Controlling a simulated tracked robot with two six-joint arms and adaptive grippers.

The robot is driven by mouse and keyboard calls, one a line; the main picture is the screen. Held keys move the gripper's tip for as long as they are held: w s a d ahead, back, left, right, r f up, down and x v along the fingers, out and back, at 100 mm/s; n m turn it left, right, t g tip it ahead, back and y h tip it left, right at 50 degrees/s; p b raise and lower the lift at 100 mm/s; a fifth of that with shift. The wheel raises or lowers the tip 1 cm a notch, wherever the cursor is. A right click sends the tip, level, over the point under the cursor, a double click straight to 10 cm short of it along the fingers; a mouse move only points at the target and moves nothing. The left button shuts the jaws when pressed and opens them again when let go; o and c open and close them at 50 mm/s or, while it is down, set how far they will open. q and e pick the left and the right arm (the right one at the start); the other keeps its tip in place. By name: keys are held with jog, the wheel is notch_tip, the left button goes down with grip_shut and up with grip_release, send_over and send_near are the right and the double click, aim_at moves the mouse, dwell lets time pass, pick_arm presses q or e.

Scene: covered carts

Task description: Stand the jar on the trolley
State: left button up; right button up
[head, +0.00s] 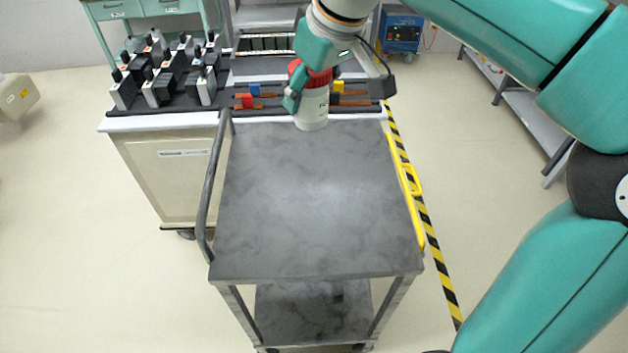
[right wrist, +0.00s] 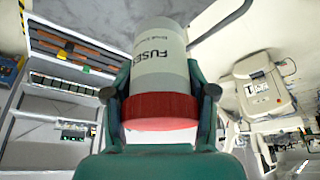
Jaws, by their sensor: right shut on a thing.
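The jar (head: 313,108) is white with a red lid and dark lettering. In the head view it is upright, above or at the far end of the trolley; I cannot tell whether its base touches. My right gripper (head: 309,82) is shut on the jar around its red lid. In the right wrist view the jar (right wrist: 160,70) sits between both fingers (right wrist: 160,105), with "FUSE" readable on its side. The grey trolley (head: 315,205) has a bare, mottled top and a lower shelf. My left gripper is not in view.
Behind the trolley stands a cart (head: 165,175) with several black-and-white devices (head: 165,75) on top. Red, blue and yellow items lie on a dark surface (head: 265,98) beside the jar. A yellow handle (head: 411,180) lines the trolley's right edge. Open floor lies left.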

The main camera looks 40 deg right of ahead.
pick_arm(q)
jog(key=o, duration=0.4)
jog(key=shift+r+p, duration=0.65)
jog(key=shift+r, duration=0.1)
pick_arm(e)
notch_tip(320, 180, down, 9)
send_near(302, 213)
jog(key=shift+n, duration=0.4)
jog(key=shift+w+d+f+b, duration=0.1)
jog(key=shift+f+b, duration=0.1)
jog(key=shift+f, duration=0.5)
jog(key=shift+w+a+f+b, duration=0.1)
jog(key=shift+f+b, duration=0.15)
jog(key=shift+f, duration=0.45)
jog(key=shift+w+d+f+b, duration=0.1)
jog(key=shift+f+b, duration=0.1)
jog(key=shift+f, duration=0.5)
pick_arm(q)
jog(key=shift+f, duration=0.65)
pick_arm(e)
jog(key=o, duration=1.3)
jog(key=shift+r, duration=0.15)
